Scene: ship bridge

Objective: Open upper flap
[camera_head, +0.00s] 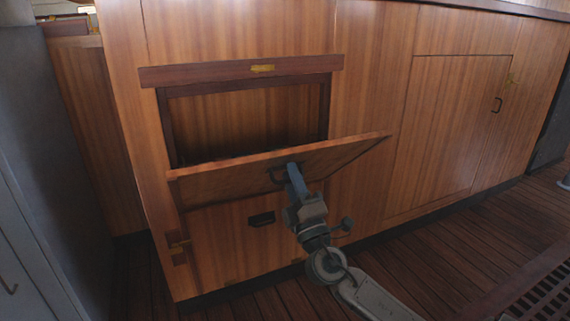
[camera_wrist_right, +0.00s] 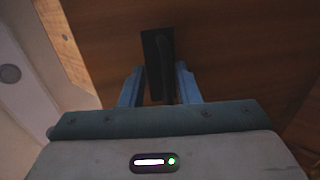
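The upper flap (camera_head: 225,184) is a wooden panel tilted outward and down from the cabinet front, partly open. The dark opening (camera_head: 245,120) above it shows. My right gripper (camera_head: 291,171) is at the flap's dark handle (camera_head: 274,175). The flap's wooden face (camera_wrist_right: 230,45) fills the background there. The far side of the grip is hidden. My left gripper is not in view.
A lower panel (camera_head: 225,240) with a black handle (camera_head: 262,219) sits below the flap, shut. A larger cabinet door (camera_head: 445,125) is shut at right. Dark wooden floor (camera_head: 420,245) lies in front, with a grating (camera_head: 540,290) at lower right. A grey wall or locker stands at left.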

